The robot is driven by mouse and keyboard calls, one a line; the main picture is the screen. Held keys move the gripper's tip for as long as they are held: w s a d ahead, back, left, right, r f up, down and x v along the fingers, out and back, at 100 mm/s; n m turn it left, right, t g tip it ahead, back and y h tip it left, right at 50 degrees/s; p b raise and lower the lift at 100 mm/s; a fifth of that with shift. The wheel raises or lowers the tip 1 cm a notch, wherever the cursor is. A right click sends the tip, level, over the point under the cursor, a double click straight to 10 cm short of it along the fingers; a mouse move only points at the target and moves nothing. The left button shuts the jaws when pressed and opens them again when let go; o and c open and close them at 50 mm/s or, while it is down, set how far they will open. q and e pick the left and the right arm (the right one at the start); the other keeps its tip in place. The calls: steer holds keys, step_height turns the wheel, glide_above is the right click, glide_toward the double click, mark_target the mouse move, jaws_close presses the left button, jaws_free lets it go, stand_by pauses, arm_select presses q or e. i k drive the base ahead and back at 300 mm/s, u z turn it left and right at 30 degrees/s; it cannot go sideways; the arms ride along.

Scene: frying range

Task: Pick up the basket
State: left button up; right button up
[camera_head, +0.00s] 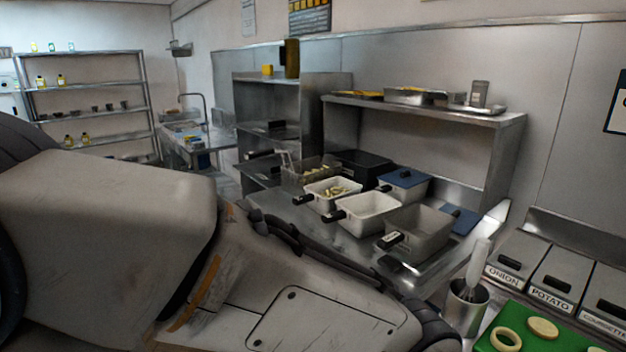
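A dark mesh basket (308,174) with pale food in it sits at the back left of the steel counter, with a handle rising at its left. In front of it stand a white container (334,199) holding pale cut pieces, another white container (366,212) and a grey steel container (418,233). These three have dark handles. I cannot tell which of them the task calls the basket. My own large arm links fill the lower left and hide the counter's near side. Neither gripper is in view.
A blue-lidded container (403,184) and a black box (361,168) stand behind. A steel shelf (435,108) overhangs the counter. At right are labelled bins (556,284), a utensil holder (465,304) and a green board (514,318) with food rings and slices.

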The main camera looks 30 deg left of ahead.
mark_target(295, 176)
steer(key=u, duration=0.5)
steer(key=i, duration=0.45)
steer(key=u, duration=1.05)
steer(key=i, duration=1.45)
steer(key=z, duration=0.4)
